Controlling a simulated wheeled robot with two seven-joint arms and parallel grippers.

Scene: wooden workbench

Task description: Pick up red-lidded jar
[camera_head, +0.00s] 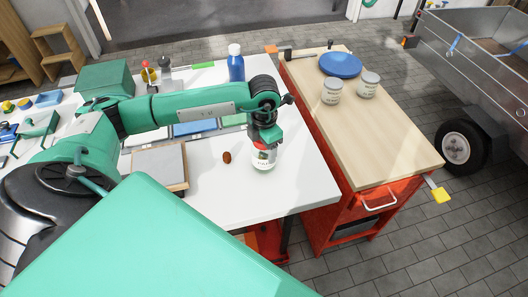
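A jar (264,163) with a white label and some red and green print stands near the right part of the white table (225,205). Its top and any lid are mostly hidden by my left gripper (264,144), which points down over it. The gripper is at the jar's upper part; whether its fingers are open or shut on it is too small to tell. The jar looks upright, and I cannot tell whether it rests on the table. My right gripper is not in view.
A small brown object (227,157) lies left of the jar. A blue bottle (236,66) stands behind. A red cabinet with a wooden top (385,130) is to the right, bearing two pale jars (332,91) and a blue plate (341,65). The table front is clear.

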